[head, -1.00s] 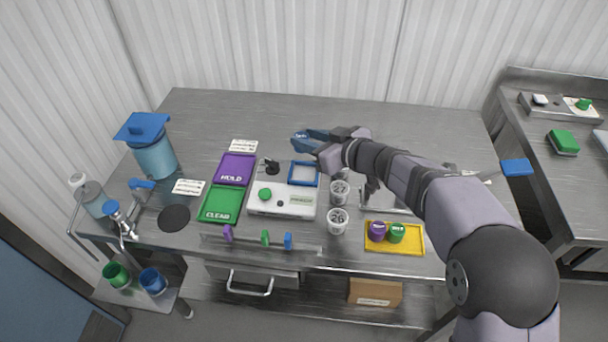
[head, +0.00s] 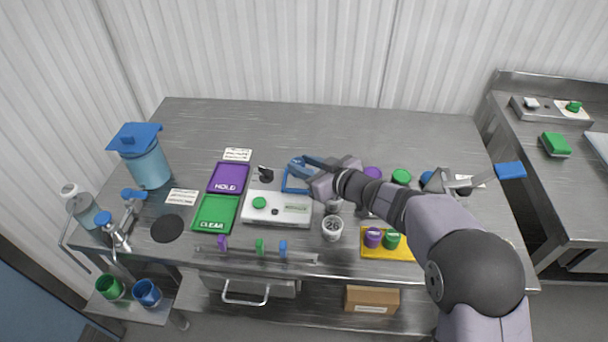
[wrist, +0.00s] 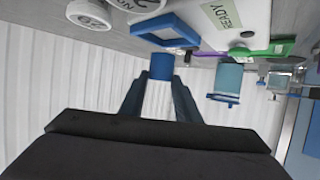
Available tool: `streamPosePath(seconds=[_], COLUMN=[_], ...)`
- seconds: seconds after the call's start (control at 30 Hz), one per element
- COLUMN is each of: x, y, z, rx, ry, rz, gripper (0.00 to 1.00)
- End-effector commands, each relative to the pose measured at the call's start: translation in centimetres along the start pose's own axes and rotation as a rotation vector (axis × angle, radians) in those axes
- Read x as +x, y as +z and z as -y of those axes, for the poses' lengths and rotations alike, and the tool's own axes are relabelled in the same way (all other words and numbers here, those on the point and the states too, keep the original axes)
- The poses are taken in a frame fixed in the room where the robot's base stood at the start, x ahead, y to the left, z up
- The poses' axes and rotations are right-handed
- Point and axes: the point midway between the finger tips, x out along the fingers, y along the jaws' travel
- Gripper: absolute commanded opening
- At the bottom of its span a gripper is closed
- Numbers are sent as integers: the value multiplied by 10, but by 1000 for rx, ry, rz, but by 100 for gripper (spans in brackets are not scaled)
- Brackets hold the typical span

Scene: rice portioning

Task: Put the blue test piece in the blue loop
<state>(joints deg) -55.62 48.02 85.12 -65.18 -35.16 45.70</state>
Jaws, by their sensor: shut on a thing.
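The blue test piece (wrist: 161,66) shows in the wrist view as a short blue cylinder between my fingertips. My gripper (head: 299,163) is shut on it; the gripper also shows in the wrist view (wrist: 160,82). The blue loop (head: 294,190) is a square blue frame on the table behind the white device. My gripper is over its back part and hides some of it. In the wrist view the loop (wrist: 166,42) lies beyond the test piece, and the two look apart.
The white device (head: 277,209) with a green button adjoins the loop. A purple HOLD tray (head: 228,178) and a green CLEAR tray (head: 214,214) lie to its left. The back of the table is clear.

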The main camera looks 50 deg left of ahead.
Motion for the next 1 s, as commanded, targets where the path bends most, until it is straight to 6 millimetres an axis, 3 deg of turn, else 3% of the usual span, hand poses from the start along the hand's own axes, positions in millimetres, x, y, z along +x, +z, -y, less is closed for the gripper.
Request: streamPosePath(seconds=[0.33,0.8,0.83,0.9,1.0], x=[13,15,15,15,15], y=[31,37,37,37,37], z=[0,0,0,0,0], rx=[1,0,0,0,0], ry=[-1,0,0,0,0], rz=[1,-1,0,0,0], gripper=[3,3,32,48,48])
